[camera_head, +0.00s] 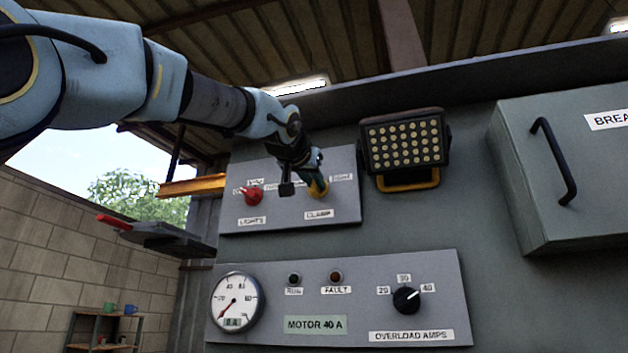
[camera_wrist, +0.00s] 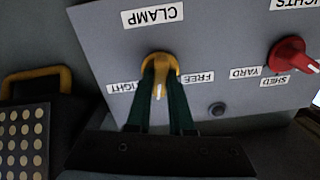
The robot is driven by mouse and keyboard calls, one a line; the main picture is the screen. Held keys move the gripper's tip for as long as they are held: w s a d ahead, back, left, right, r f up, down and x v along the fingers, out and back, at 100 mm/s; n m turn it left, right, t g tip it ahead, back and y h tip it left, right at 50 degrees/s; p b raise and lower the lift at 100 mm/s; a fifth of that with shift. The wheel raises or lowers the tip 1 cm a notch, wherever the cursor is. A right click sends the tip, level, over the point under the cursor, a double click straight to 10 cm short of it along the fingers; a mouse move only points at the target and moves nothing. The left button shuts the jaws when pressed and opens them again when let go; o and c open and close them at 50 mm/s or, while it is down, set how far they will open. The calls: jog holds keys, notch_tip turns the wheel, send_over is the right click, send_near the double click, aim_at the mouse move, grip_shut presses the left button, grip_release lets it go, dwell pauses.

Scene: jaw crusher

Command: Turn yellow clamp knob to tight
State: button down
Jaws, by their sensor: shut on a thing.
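The yellow clamp knob (camera_head: 319,190) is on the grey upper panel above the CLAMP label (camera_head: 319,215). My gripper (camera_head: 314,178) reaches it from above and partly hides it. In the wrist view, which is upside down, the yellow knob (camera_wrist: 160,59) sits between the two green fingers of my gripper (camera_wrist: 161,70), which is shut on it. The knob's white pointer (camera_wrist: 158,91) points down in that view, between the partly hidden TIGHT label (camera_wrist: 124,87) at left and the FREE label (camera_wrist: 197,78) at right, at neither label.
A red lights knob (camera_head: 253,196) is left of the clamp knob on the same panel (camera_head: 345,212). A lamp (camera_head: 404,143) with a yellow bracket juts out close at right. Below is a panel with a gauge (camera_head: 236,301) and a black overload knob (camera_head: 406,300). A grey breaker box (camera_head: 515,170) stands far right.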

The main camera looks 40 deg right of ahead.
jog(key=shift+s+f+m+p, duration=0.1)
jog(key=shift+m+p, duration=0.4)
jog(key=shift+m, duration=1.8)
jog(key=shift+f+m+p, duration=0.1)
jog(key=shift+m+p, duration=0.4)
jog(key=shift+m, duration=1.8)
jog(key=c, duration=0.8)
grip_release()
jog(key=shift+r, duration=0.1)
jog(key=b+v, duration=0.3)
jog(key=v, duration=0.7)
jog(key=shift+s+a+b, duration=0.15)
jog(key=shift+a+b, duration=0.15)
jog(key=shift+b, duration=0.1)
